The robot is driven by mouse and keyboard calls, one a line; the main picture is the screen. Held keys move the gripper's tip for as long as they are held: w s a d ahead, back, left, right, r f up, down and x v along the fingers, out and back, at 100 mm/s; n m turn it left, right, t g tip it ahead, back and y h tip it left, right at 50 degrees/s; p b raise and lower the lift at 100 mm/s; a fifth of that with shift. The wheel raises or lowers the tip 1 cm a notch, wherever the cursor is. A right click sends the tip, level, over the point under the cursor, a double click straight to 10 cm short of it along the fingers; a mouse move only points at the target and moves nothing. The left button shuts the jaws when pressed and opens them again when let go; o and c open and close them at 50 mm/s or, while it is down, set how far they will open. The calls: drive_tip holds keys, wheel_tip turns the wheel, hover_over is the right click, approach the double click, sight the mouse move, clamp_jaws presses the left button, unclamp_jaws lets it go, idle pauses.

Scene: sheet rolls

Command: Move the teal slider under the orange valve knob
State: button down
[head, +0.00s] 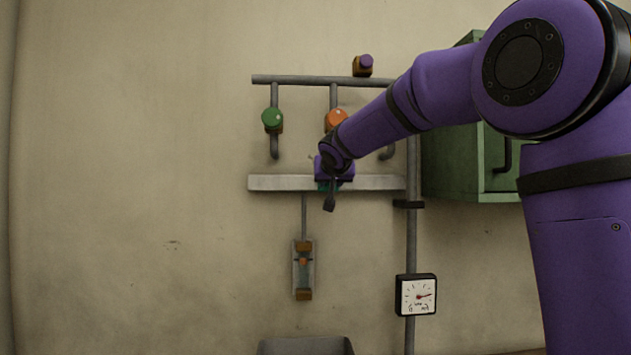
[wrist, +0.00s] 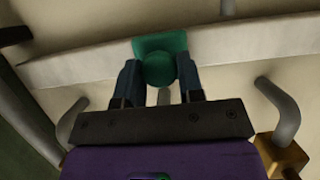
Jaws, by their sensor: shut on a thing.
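The teal slider (wrist: 159,68) sits on the pale rail (wrist: 85,62), with its round knob between the two fingers of my gripper (wrist: 160,82) in the wrist view. My gripper is shut on the slider. In the head view my gripper (head: 333,172) is at the rail (head: 275,182) and hides most of the slider; a bit of teal shows below it. The orange valve knob (head: 336,119) is above the rail, on a pipe. The slider is roughly straight below the orange knob in the head view.
A green valve knob (head: 272,118) is left of the orange one. A purple knob (head: 366,61) is on top of the pipe (head: 300,79). A green cabinet (head: 455,160) is at right, a gauge (head: 416,295) lower right. The rail's left part is clear.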

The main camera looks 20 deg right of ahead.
drive_tip(key=shift+s+d, duration=0.15)
drive_tip(key=shift+d, duration=0.35)
drive_tip(key=c, duration=0.8)
unclamp_jaws()
drive_tip(key=shift+o, duration=0.2)
drive_tip(key=v, duration=1)
drive_tip(key=shift+s, duration=0.35)
drive_tip(key=shift+r, duration=0.1)
